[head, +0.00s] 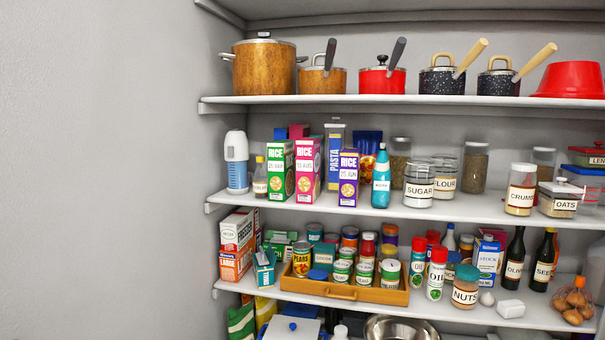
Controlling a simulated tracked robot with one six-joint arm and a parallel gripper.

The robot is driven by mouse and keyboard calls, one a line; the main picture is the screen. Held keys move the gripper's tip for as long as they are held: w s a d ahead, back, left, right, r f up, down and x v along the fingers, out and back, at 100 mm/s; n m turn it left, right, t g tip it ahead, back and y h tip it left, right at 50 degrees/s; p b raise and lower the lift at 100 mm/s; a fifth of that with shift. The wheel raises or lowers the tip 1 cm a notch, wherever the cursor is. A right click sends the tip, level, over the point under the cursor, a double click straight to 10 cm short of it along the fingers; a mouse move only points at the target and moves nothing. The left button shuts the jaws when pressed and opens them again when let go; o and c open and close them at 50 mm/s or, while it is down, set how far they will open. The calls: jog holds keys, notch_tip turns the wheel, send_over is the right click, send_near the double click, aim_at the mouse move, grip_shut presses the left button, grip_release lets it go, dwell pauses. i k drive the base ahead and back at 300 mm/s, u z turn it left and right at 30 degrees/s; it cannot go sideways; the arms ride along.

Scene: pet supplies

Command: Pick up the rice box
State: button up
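Three rice boxes stand upright side by side on the middle shelf in the head view: a green one (281,171), a pink one (307,171) and a purple one (348,178). Each has RICE printed near its top; the frame does not show which one is meant. The pink box stands close beside the green one. My gripper is not in view.
A small bottle (260,178) stands left of the green box. The upper shelf (400,100) with pots is above. The middle shelf's front edge (350,209) is fairly clear.

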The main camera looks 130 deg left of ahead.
aim_at(281, 153)
jog(key=u, duration=4.25)
